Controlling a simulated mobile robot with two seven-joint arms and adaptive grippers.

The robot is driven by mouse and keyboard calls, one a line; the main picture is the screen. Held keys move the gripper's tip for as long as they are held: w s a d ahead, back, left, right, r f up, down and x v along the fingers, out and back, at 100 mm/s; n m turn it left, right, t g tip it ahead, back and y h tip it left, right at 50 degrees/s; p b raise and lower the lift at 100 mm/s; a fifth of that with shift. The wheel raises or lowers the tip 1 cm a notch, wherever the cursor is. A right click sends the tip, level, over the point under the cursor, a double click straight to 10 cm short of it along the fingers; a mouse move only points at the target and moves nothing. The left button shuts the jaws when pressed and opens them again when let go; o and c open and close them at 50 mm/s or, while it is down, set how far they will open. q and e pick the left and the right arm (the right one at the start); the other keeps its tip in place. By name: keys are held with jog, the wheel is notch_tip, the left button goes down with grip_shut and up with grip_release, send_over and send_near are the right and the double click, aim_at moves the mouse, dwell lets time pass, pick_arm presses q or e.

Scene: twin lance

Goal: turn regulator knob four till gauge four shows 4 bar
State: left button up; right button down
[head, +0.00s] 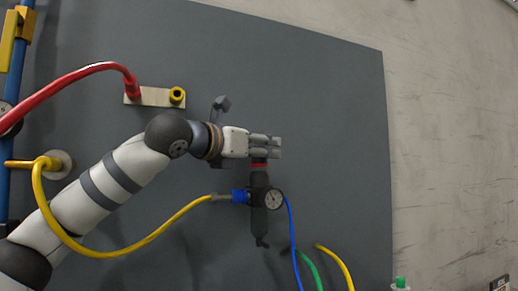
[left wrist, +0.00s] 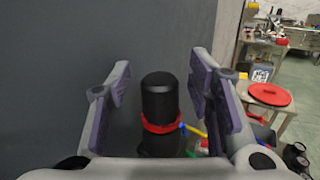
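A dark regulator (head: 259,222) is fixed to the grey panel, with a small round white-faced gauge (head: 273,199) on its side. The gauge's reading is too small to tell. Its black knob (left wrist: 159,97), with a red ring (left wrist: 159,127) below it, shows in the left wrist view. No number shows on it. My left gripper (head: 277,147) is at the knob end of the regulator, above the red ring. In the left wrist view its fingers (left wrist: 158,88) are open on both sides of the knob, with a gap on each side. My right gripper is not in view.
A yellow hose (head: 150,236) runs to the blue fitting (head: 239,196). A blue hose (head: 293,225) leaves the regulator; green and yellow hose ends hang below. A red hose (head: 75,79) meets a plate (head: 154,97) above my arm. The panel right of the regulator is clear.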

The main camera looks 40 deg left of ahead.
pick_arm(q)
jog(key=s, duration=1.2)
jog(key=shift+d, duration=0.35)
